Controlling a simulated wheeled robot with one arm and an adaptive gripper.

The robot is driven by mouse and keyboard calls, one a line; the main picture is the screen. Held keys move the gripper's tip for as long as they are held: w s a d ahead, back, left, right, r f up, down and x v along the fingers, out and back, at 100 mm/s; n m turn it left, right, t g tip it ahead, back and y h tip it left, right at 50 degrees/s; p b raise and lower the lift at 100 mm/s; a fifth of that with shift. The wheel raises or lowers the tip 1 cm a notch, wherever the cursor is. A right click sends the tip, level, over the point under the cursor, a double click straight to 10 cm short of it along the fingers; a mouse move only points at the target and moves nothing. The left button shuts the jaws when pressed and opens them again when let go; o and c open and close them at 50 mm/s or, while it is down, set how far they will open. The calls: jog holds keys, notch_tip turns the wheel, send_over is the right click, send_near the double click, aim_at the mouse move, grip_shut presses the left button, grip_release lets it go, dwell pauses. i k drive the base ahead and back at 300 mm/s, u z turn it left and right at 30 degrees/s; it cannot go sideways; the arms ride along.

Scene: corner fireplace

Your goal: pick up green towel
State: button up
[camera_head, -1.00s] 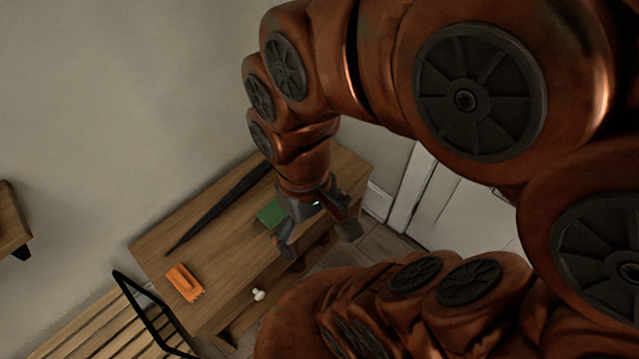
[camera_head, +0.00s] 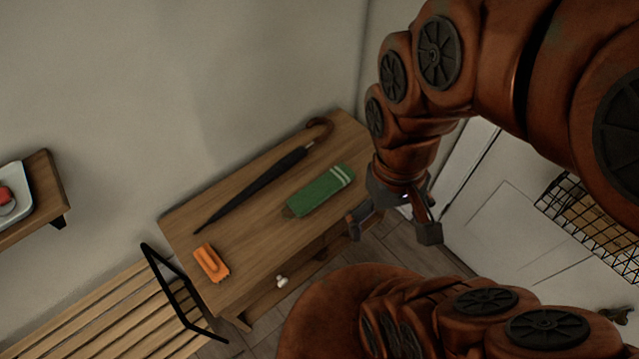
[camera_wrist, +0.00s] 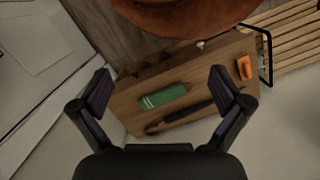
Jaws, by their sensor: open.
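The green towel (camera_head: 320,191) lies on the wooden table, a flat oblong with white stripes at its right end. In the wrist view the towel (camera_wrist: 164,96) shows between my open fingers, some way beyond them. My gripper (camera_head: 393,229) is open and empty in the head view, to the right of the towel and past the table's right front edge. In the wrist view my gripper (camera_wrist: 158,92) has its two fingers spread wide. Nothing covers the towel in the head view.
A closed black umbrella (camera_head: 262,182) lies behind the towel on the table (camera_head: 245,262). An orange brush-like object (camera_head: 211,263) lies at the table's left end. A slatted bench (camera_head: 110,315) with a black metal frame (camera_head: 172,282) stands at left. A wire basket (camera_head: 600,222) is at right.

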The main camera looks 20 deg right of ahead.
aim_at(306, 200)
jog(key=u, duration=0.3)
jog(key=k, duration=0.5)
jog(key=u, duration=1.05)
jog(key=i, duration=0.75)
jog(key=z, duration=0.5)
